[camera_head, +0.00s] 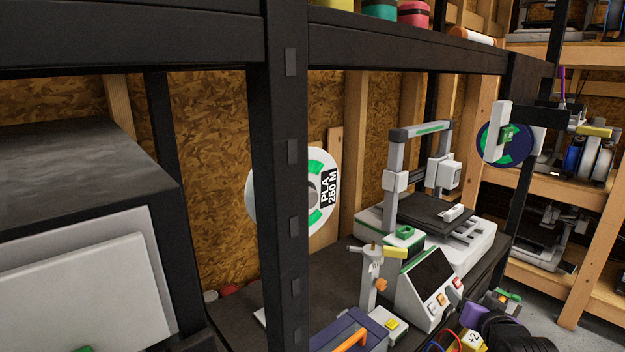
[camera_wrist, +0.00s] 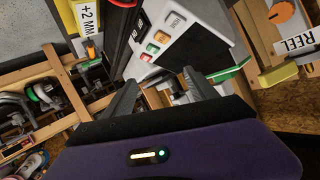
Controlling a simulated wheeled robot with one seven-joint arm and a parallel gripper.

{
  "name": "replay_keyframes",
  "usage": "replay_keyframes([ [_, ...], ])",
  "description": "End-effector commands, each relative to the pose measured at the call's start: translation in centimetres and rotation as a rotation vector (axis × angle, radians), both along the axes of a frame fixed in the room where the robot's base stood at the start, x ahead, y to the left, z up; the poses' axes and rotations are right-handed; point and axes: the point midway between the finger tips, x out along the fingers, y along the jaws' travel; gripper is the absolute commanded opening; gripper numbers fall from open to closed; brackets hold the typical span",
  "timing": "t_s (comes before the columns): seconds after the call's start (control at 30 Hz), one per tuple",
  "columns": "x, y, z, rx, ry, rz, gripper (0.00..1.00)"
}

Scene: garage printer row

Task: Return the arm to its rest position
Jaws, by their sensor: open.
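My gripper (camera_wrist: 160,78) shows in the wrist view, with its two dark fingers apart and nothing visible held between them. Beyond the fingers is the white printer control box (camera_wrist: 205,42) with coloured buttons; I cannot tell whether they touch it. In the head view a dark rounded part of my arm shows at the lower right, in front of the bench. My fingers cannot be made out there. The control box (camera_head: 409,291) stands in front of the white 3D printer (camera_head: 473,247).
A black shelf post (camera_head: 285,200) and upper shelf beam (camera_head: 400,42) frame the bench. A white spool (camera_head: 254,205) hangs behind. A small post stand (camera_head: 369,285) and a blue box (camera_head: 345,330) stand left of the control box. A "+2" label (camera_head: 472,339) is close to my arm.

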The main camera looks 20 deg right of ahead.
Motion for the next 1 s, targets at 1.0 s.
replay_keyframes([
  [1.0,-27.4,28.3,4.3,-0.295,-0.291,0.213,0.67],
])
